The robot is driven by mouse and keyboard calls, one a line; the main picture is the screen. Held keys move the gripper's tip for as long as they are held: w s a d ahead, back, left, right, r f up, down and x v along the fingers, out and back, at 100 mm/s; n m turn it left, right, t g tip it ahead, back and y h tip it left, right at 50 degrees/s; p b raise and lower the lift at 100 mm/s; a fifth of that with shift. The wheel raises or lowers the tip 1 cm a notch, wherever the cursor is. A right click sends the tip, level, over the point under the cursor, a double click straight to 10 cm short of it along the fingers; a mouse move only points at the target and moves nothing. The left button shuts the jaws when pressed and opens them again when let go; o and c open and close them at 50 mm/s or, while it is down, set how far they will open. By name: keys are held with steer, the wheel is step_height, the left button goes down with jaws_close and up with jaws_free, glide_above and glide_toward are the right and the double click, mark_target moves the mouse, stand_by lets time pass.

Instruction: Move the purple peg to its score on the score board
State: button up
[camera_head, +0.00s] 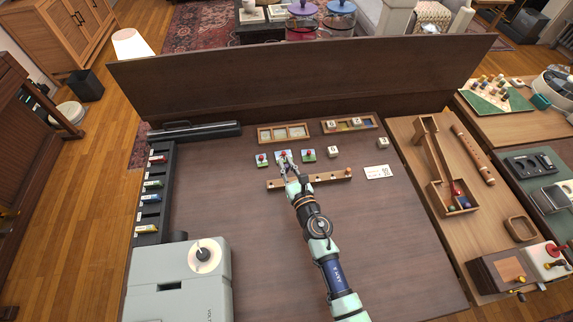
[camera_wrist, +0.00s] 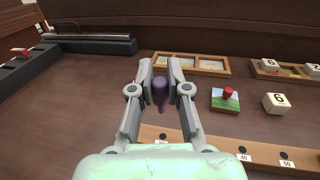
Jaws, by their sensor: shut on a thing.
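My gripper (camera_wrist: 160,80) is shut on the purple peg (camera_wrist: 160,94), which hangs upright between the fingertips in the wrist view. In the head view my gripper (camera_head: 284,164) is over the far edge of the score board, and the peg cannot be made out there. The score board (camera_head: 278,184) is a narrow wooden strip with holes and number labels. It also shows in the wrist view (camera_wrist: 215,144), with 40 and 50 readable at right. The peg's lower end appears apart from the board, just beyond a hole. Part of the board is hidden by my arm.
A picture tile with a red knob (camera_wrist: 228,98) and a number block (camera_wrist: 275,103) stand beyond the board to the right. A framed wooden tray (camera_head: 284,133) lies farther back. A dark rack (camera_head: 154,195) lines the left side. A grey machine (camera_head: 180,280) fills the front left.

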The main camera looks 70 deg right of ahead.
steer(key=shift+f+b, duration=2.15)
steer(key=shift+f, duration=0.25)
steer(key=shift+f+b, duration=1.45)
steer(key=shift+b, duration=0.05)
steer(key=o, duration=0.8)
steer(key=shift+p+v, duration=0.3)
steer(key=shift+v, duration=2.75)
